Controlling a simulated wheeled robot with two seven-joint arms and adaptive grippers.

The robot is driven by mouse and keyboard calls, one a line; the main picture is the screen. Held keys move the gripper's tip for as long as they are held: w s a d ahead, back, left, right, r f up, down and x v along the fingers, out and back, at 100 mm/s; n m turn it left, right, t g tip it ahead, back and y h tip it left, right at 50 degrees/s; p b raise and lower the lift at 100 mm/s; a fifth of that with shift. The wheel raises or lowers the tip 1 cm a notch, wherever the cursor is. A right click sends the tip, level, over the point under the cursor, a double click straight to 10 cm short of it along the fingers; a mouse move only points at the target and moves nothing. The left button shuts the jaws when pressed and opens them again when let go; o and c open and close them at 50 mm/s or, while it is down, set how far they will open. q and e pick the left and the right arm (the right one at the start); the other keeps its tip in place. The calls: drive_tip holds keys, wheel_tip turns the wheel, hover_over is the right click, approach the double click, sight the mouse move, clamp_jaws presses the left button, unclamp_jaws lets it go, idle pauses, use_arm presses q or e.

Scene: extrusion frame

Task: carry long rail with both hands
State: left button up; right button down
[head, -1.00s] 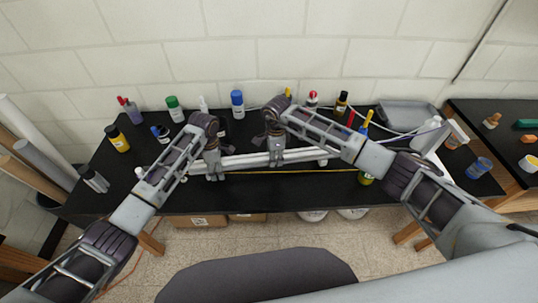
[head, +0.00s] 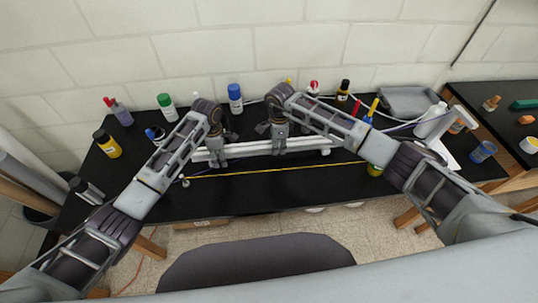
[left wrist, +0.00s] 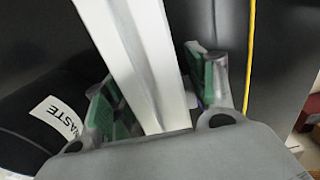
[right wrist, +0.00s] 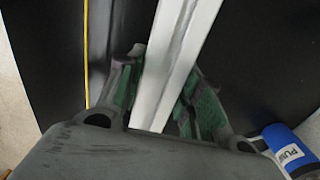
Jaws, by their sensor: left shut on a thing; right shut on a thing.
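The long rail (head: 249,149) is a pale, grooved bar lying left to right across the middle of the black table (head: 260,200) in the head view. My left gripper (head: 218,163) is shut on its left part, and my right gripper (head: 279,150) is shut on it right of the middle. The rail also runs between the green-padded fingers in the left wrist view (left wrist: 135,50) and in the right wrist view (right wrist: 175,60). The fingers hide short parts of it. I cannot tell whether it touches the table.
Several bottles stand behind the rail, among them a blue-capped one (head: 235,98). A yellow bottle (head: 107,144) stands at the left, a grey tray (head: 408,101) at the back right. A yellow line (head: 275,170) crosses the table in front of the rail; the front strip is clear.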

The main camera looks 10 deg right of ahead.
use_arm(q)
drive_tip(key=shift+w, duration=0.25)
use_arm(e)
drive_tip(key=shift+w, duration=0.2)
use_arm(q)
drive_tip(key=shift+w, duration=0.1)
use_arm(e)
drive_tip(key=shift+w, duration=0.1)
use_arm(q)
drive_tip(key=shift+w+a+r, duration=0.1)
use_arm(e)
drive_tip(key=shift+w+a+r, duration=0.1)
drive_tip(key=shift+r, duration=0.05)
use_arm(q)
drive_tip(key=shift+r+p, duration=0.45)
use_arm(e)
drive_tip(key=shift+r, duration=0.5)
use_arm(q)
drive_tip(key=shift+r, duration=0.1)
